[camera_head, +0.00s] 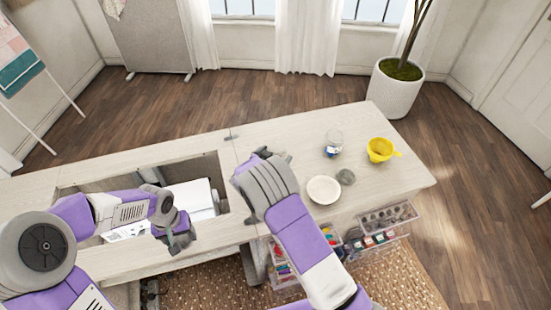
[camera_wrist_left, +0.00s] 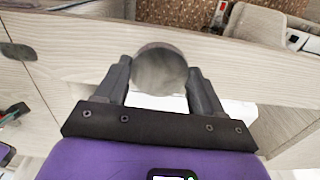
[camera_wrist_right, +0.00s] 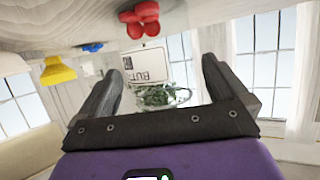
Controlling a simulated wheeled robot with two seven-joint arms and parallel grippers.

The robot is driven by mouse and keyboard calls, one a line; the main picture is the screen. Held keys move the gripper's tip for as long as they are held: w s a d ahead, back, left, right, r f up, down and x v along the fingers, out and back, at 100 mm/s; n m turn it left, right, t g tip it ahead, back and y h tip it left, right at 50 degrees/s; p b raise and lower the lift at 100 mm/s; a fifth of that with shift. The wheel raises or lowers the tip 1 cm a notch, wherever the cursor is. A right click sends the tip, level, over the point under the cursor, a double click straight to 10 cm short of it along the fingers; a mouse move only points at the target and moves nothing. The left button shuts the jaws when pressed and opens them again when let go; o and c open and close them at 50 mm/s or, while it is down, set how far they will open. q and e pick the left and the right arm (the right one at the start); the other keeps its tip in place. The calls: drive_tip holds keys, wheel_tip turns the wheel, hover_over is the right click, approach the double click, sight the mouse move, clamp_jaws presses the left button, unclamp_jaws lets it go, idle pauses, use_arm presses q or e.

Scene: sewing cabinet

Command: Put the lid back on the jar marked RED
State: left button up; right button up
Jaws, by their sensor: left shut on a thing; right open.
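My left gripper (camera_head: 178,240) is shut on a round grey lid (camera_wrist_left: 160,70), held in front of the cabinet's open well; the lid is hard to make out in the head view. My right gripper (camera_head: 268,160) is open above the tabletop, left of the white bowl. Between and beyond its fingers (camera_wrist_right: 160,88), the right wrist view shows red pieces (camera_wrist_right: 140,20) at the tabletop; I cannot make out the jar around them or a RED mark. The right hand hides that spot in the head view. A clear jar with blue contents (camera_head: 333,145) stands farther right.
A white bowl (camera_head: 323,190), a grey round piece (camera_head: 346,177) and a yellow funnel (camera_head: 380,150) stand on the right of the tabletop (camera_head: 400,185). Open drawers (camera_head: 385,220) with several small items stick out below the front edge. The well holds a white machine (camera_head: 192,200).

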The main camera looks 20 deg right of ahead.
use_arm(q)
drive_tip(key=shift+f, duration=0.25)
use_arm(e)
drive_tip(key=shift+x, duration=1.05)
drive_tip(key=c, duration=1.1)
use_arm(q)
wheel_tip(320, 180, up, 3)
drive_tip(key=p, duration=0.2)
drive_tip(key=shift+p, duration=0.4)
use_arm(e)
wheel_tip(320, 180, up, 10)
drive_tip(key=shift+r, duration=0.1)
drive_tip(key=shift+c, duration=0.2)
drive_tip(key=o, duration=0.7)
drive_tip(key=c, duration=1)
drive_tip(key=shift+o, duration=0.2)
